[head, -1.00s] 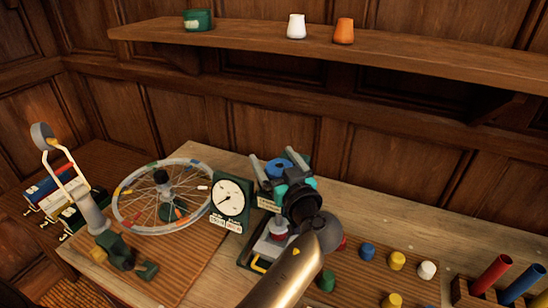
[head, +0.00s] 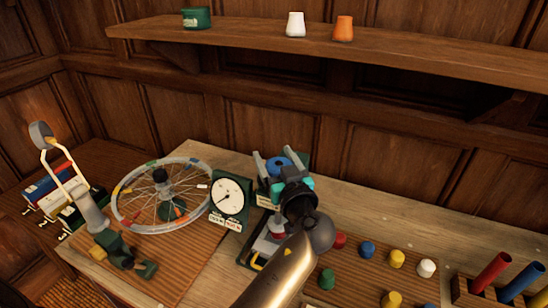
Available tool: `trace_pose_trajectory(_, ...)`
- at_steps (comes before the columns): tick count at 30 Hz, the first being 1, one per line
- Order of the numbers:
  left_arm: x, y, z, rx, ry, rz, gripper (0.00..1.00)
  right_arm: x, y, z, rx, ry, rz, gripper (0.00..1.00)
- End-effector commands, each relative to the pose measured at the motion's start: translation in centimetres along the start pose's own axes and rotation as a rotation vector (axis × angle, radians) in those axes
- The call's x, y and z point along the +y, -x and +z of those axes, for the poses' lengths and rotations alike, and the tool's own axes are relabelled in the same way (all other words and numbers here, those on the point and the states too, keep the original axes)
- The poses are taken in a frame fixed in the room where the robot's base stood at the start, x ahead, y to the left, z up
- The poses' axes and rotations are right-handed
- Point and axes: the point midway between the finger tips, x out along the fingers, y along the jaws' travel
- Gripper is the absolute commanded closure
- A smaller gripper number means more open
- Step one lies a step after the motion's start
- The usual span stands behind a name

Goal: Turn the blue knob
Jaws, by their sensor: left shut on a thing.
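The blue knob (head: 279,164) shows its round top on a dark green device near the middle of the bench. My left gripper (head: 279,162) has one finger on each side of the knob and is shut on it. The gripper and its wrist cover much of the device in front of the knob. A dial gauge (head: 229,199) with a white face and dark needle stands to the left of the knob. My right gripper is not in view.
A spoked wheel (head: 140,228) lies left of the gauge. Coloured pegs, including a yellow one (head: 396,258), stand at the right near red and blue tubes (head: 491,272). A wooden shelf (head: 240,33) with small containers runs above. A lamp-like tool (head: 95,215) stands at left.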

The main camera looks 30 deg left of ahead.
Motion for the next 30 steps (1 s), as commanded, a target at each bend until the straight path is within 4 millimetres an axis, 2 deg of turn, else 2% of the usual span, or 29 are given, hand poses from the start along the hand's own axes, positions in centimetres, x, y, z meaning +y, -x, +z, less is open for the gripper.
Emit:
trace_pose_trajectory(11,0.7,0.1,-0.3,0.007,-0.001,0.291,0.78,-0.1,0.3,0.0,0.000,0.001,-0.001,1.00)
trace_pose_trajectory(30,2.2,0.8,-0.6,0.008,-0.009,0.884,0.79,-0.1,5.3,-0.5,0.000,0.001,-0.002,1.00)
